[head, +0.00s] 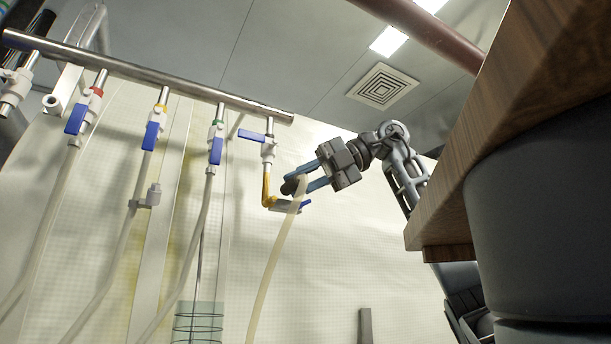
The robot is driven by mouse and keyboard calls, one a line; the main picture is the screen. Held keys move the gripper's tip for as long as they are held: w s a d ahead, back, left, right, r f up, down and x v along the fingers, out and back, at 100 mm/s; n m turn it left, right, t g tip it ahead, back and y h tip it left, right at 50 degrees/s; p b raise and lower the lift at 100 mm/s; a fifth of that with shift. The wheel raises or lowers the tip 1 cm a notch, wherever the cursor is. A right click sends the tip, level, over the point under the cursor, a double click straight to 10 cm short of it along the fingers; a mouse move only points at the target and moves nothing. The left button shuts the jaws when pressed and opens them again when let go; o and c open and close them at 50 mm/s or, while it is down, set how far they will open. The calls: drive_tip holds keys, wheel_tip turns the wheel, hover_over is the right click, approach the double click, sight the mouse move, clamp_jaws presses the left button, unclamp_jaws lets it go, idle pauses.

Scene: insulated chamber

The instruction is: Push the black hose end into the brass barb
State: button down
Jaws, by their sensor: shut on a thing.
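The brass barb (266,188) is a yellowish elbow hanging below a white valve with a blue handle, at the right end of the steel pipe. Its lower part bends right. My gripper (296,181) comes in from the right with blue fingers shut on the hose near its top. The black hose end (288,187) shows as a dark stub at the fingertips, just right of the barb's upright part and above its bend. The pale hose (272,265) hangs down from the grip. The fingers partly hide the hose end; I cannot tell whether it touches the barb.
A steel pipe (170,76) crosses the upper left with several blue-handled valves and hanging pale hoses. A wooden edge (520,110) and a dark rounded body (545,220) fill the right. A wire-ringed cylinder (198,322) stands below. The wall right of the held hose is clear.

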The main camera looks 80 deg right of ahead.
sight(286, 193)
drive_tip(key=shift+w+d+p, duration=0.85)
drive_tip(key=shift+w+d, duration=0.5)
drive_tip(key=shift+d, duration=0.25)
drive_tip(key=shift+w+d, duration=1.05)
drive_tip(key=shift+d, duration=0.15)
idle(2.4)
drive_tip(key=c, duration=0.9)
unclamp_jaws()
drive_tip(key=shift+o, duration=0.2)
drive_tip(key=v, duration=0.7)
drive_tip(key=shift+s+r, duration=0.15)
drive_tip(key=shift+s, duration=0.2)
drive_tip(key=shift+d, duration=0.1)
